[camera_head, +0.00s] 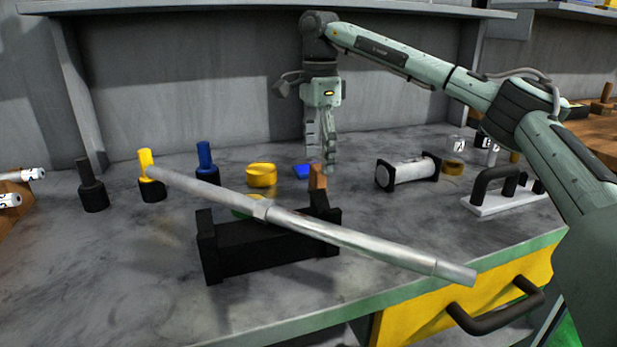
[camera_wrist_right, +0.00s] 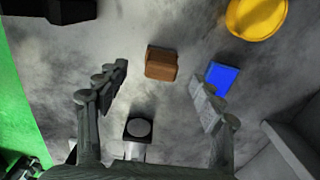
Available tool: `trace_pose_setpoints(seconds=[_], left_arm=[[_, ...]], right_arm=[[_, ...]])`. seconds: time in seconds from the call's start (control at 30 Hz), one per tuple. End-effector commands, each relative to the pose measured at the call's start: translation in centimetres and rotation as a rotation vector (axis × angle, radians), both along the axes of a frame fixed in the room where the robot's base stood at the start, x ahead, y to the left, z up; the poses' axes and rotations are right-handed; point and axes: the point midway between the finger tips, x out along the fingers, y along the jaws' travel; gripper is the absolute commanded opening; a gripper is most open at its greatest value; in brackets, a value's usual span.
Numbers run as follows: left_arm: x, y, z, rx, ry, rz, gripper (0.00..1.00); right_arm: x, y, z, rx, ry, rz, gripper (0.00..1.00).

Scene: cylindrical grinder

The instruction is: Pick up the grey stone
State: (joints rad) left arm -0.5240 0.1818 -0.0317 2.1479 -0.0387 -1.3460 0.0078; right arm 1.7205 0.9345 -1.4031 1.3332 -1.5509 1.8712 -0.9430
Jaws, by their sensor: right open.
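I cannot clearly make out a grey stone in either view. A small brown block (camera_head: 318,178) stands on the grey worktop behind the black rest; in the right wrist view the brown block (camera_wrist_right: 161,63) shows ahead, between the lines of the fingers. A blue block (camera_head: 302,171) lies close by; in the wrist view it (camera_wrist_right: 222,77) is by the right-hand finger. My right gripper (camera_head: 322,165) points down above the worktop by these blocks. Its fingers (camera_wrist_right: 160,85) are apart with nothing held between them. My left gripper is not in view.
A long metal shaft (camera_head: 370,243) lies across the black rest (camera_head: 265,252) in front. A yellow tin (camera_head: 261,175) and a pale roller with black ends (camera_head: 411,171) stand either side of the blocks. Upright handled tools (camera_head: 205,165) stand left. The back wall (camera_head: 200,90) is close behind.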

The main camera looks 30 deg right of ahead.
Motion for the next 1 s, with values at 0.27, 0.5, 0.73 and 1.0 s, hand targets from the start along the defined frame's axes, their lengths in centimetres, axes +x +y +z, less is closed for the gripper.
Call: trace_pose_setpoints(seconds=[0.27,0.5,0.73,1.0], left_arm=[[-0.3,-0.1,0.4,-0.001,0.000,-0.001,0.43],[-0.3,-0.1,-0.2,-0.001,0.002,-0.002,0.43],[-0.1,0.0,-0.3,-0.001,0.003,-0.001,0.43],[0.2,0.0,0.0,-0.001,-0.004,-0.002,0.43]], right_arm=[[0.1,0.0,-3.4,-0.001,0.003,-0.001,0.67],[0.3,0.0,-6.6,0.000,0.001,0.000,0.67],[0.3,0.0,-7.0,0.000,0.000,-0.001,0.67],[0.4,0.0,-7.0,0.000,0.000,0.000,0.41]])
